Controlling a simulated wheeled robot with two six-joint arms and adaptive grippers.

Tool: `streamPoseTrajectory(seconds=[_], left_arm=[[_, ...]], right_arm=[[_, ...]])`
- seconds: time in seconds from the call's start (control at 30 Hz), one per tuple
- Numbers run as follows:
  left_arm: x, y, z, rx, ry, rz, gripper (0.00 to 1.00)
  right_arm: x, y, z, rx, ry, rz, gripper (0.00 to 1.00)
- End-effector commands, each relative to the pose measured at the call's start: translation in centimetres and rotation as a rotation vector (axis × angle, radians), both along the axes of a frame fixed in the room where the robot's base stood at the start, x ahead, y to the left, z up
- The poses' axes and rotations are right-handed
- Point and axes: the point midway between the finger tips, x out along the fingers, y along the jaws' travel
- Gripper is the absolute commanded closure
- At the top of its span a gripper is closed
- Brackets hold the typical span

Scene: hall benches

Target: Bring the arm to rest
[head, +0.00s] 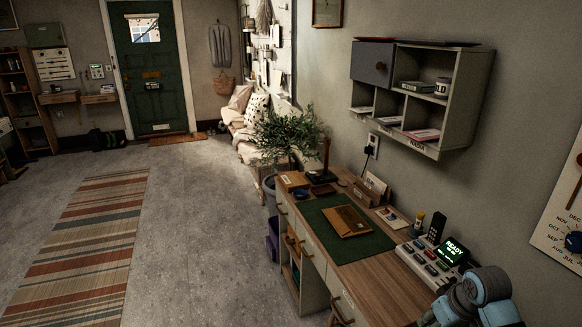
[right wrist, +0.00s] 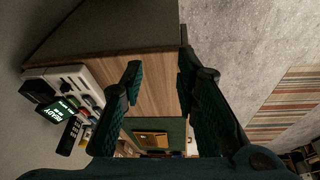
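My right arm (head: 480,297) enters the head view at the bottom right corner, over the near end of the wooden desk (head: 385,282). Its gripper is mostly cut off or hidden there. In the right wrist view my right gripper (right wrist: 160,72) has its two dark fingers spread, with nothing between them. Bare desk top (right wrist: 162,92) shows behind the fingers. My left arm and gripper are in neither view.
A device with a lit READY screen (head: 454,251) stands near the arm. A green mat (head: 370,243) holds a brown folder (head: 346,220). A wall shelf (head: 455,128) juts out above the desk. Open floor and a striped rug (head: 85,250) lie left.

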Motion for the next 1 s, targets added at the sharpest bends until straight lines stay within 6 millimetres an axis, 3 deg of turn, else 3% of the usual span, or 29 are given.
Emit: streamPoseTrajectory(seconds=[0.17, 0.33, 0.47, 0.57, 0.7, 0.8, 1.0], left_arm=[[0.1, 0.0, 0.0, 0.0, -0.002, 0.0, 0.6], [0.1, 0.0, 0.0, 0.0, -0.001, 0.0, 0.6], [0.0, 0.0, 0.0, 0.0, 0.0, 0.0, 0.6], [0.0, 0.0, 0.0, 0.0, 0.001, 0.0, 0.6], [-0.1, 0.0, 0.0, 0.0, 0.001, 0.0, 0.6], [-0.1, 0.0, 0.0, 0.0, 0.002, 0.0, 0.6], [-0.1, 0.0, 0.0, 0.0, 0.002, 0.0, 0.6]], right_arm=[[3.7, -1.8, -1.9, -0.018, -0.148, -0.089, 0.72], [4.6, -3.4, -8.4, -0.052, -0.253, -0.176, 0.72], [1.9, -3.6, -15.7, -0.086, -0.276, -0.206, 0.72], [-2.4, -2.7, -21.9, -0.107, -0.262, -0.204, 0.72], [-10.0, -0.4, -29.0, -0.117, -0.204, -0.178, 0.72], [-16.3, 1.7, -33.0, -0.109, -0.139, -0.157, 0.72], [-29.7, 6.2, -38.3, -0.077, 0.047, -0.126, 0.72]])
